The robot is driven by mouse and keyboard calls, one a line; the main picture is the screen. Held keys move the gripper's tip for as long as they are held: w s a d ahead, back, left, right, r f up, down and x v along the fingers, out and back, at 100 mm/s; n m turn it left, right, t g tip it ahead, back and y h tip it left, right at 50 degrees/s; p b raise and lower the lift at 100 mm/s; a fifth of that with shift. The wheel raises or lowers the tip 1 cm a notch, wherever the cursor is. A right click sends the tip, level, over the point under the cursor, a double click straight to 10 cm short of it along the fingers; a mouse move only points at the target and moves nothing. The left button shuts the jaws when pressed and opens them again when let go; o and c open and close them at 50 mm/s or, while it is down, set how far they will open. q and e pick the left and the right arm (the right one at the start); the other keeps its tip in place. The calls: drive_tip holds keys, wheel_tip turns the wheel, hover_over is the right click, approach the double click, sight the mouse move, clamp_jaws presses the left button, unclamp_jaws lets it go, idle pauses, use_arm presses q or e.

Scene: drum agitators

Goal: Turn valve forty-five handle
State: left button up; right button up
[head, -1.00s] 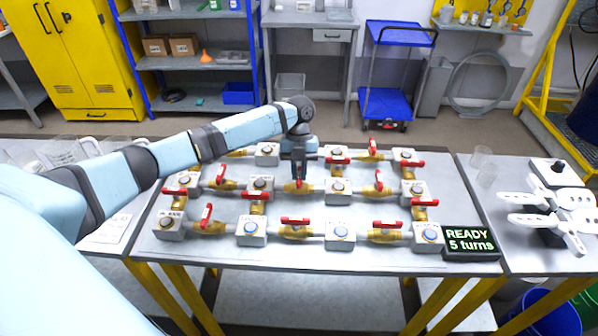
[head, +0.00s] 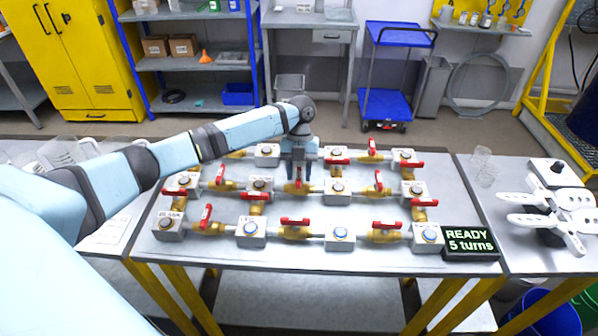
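Brass valves with red handles sit in a pipe grid on the table, between grey blocks with round buttons. My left gripper (head: 299,174) is over the middle valve (head: 297,187) of the centre row. Its two dark fingers point down and stand apart, one on each side of that valve's red handle, which they partly hide. I cannot tell whether they touch it. No label reading forty-five is legible. Other red handles show at front centre (head: 295,222) and front right (head: 387,224). My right gripper is not in view.
A black display (head: 470,243) reads "READY 5 turns" at the table's right front. A white multi-armed fixture (head: 548,205) and clear beakers (head: 482,162) stand on the right table. The front edge strip of the middle table is clear.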

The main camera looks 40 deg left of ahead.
use_arm(q)
drive_tip(key=b+v, duration=0.1)
drive_tip(key=v, duration=1.3)
drive_tip(key=shift+f, duration=0.15)
